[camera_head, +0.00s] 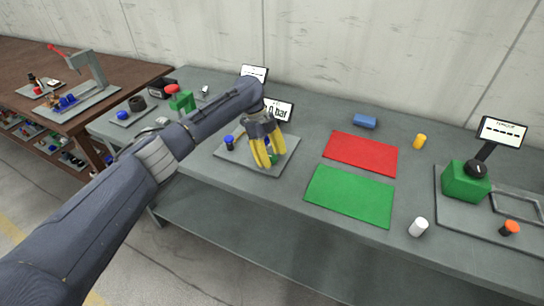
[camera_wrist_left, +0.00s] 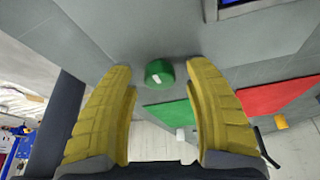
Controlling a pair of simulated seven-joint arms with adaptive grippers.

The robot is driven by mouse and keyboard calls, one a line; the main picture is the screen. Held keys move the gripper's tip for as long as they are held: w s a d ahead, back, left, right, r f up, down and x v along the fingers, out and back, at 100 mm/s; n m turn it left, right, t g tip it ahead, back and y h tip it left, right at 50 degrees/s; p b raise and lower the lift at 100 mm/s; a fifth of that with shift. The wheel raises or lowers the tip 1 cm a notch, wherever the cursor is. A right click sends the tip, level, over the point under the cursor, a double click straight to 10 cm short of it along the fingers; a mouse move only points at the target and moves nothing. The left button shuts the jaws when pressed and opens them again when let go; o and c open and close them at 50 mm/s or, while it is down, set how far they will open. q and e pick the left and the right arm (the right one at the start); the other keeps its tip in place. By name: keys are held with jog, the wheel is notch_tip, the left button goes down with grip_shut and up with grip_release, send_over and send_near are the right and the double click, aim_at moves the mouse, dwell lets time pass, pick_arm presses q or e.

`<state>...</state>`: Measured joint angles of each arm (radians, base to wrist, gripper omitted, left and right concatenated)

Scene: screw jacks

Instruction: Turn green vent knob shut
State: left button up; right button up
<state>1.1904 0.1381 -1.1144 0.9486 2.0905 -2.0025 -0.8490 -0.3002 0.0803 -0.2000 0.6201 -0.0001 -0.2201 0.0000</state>
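The green vent knob (camera_wrist_left: 159,74) shows in the left wrist view as a round green cap with a white mark, on a grey plate. It lies between and just beyond my left gripper's two yellow fingers (camera_wrist_left: 163,85), which are spread apart with a gap on each side of it. In the head view my left gripper (camera_head: 267,160) points down over the grey plate (camera_head: 235,154), and only a sliver of the green knob (camera_head: 274,159) shows beside the fingers. My right gripper is in neither view.
A blue knob (camera_head: 229,141) stands on the same plate, with a pressure display (camera_head: 279,108) behind. A red mat (camera_head: 361,153) and green mat (camera_head: 349,195) lie to the right. Further right are a white cylinder (camera_head: 418,227) and a green box (camera_head: 465,182) with a black knob.

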pick_arm(q)
jog(key=v, duration=1.2)
dwell(0.4)
